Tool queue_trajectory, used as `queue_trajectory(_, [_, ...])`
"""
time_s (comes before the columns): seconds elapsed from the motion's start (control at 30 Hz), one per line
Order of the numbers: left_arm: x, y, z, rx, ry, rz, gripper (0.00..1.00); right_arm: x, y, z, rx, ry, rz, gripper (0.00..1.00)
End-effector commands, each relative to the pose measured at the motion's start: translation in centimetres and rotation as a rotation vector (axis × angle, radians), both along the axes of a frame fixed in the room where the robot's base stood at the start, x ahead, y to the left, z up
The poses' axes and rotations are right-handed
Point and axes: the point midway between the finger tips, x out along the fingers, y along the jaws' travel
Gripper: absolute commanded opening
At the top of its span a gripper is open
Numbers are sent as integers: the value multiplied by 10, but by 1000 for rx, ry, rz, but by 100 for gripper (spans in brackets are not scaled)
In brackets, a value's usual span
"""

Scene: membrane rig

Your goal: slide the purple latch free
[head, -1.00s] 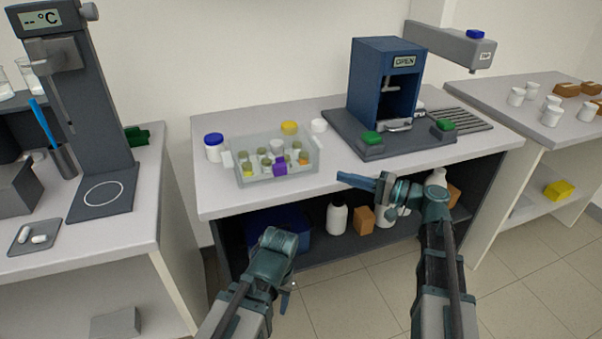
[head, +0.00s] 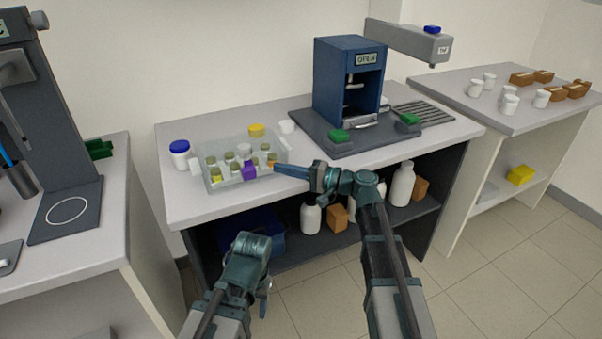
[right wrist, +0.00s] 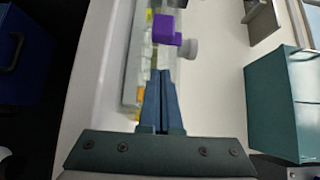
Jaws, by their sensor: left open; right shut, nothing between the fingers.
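The purple latch (head: 249,172) is on the front side of a clear tray (head: 216,184) on the middle bench. My right gripper (head: 273,166) is shut and empty. Its blue fingers point left along the tray's front right corner, with a small visible gap to the latch in the wrist view. My left gripper (head: 265,288) is open and empty, low in front of the bench, away from the tray.
The tray holds several capped vials. A blue-lidded jar (head: 180,154) stands left of it, a yellow lid (head: 256,130) and white cup (head: 287,126) behind. A blue press (head: 347,85) marked OPEN stands to the right. The bench front edge lies just below the tray.

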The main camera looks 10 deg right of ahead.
Motion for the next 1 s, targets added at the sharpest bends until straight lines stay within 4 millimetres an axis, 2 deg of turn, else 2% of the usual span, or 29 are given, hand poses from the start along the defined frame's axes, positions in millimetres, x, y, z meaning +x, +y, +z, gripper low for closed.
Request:
queue_trajectory(0.1, [0,0,0,0,0,0,50,-5,19,0,0,0,2,0])
queue_trajectory(0.23, [0,0,0,0,0,0,50,-9,32,0,0,0,1,0])
queue_trajectory(0.4, [0,0,0,0,0,0,50,-11,40,0,0,0,0,0])
queue_trajectory(0.8, [0,0,0,0,0,0,50,-12,42,0,0,0,0,0])
queue_trajectory(1.0, [0,0,0,0,0,0,50,-21,66,0,0,0,3,0])
